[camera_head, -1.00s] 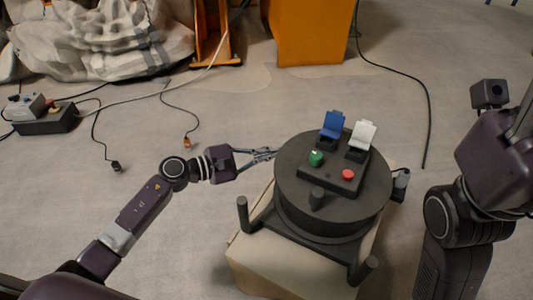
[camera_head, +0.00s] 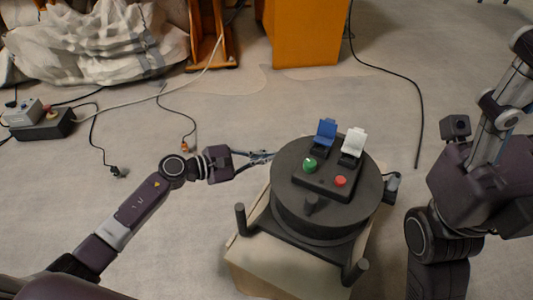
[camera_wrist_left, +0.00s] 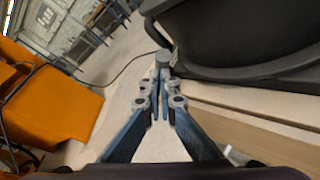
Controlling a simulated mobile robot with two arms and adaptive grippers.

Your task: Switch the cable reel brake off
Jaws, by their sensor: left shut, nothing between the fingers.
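The cable reel (camera_head: 315,222) is a dark round drum lying flat on a pale box. A black panel on its top carries a raised blue flap (camera_head: 326,130), a raised white flap (camera_head: 353,142), a green knob (camera_head: 310,165) and a red button (camera_head: 340,181). I cannot tell which control is the brake. My left gripper (camera_head: 270,156) is shut and empty, just left of the drum. In the left wrist view, its fingertips (camera_wrist_left: 162,77) meet close to the reel's dark side (camera_wrist_left: 235,35).
Dark posts (camera_head: 241,218) stand up from the reel's frame. The pale box (camera_head: 265,268) is under it. An orange cabinet (camera_head: 302,35), a grey cloth heap (camera_head: 100,40) and a power box (camera_head: 42,124) lie farther back. Cables (camera_head: 418,110) cross the floor, which is mostly open.

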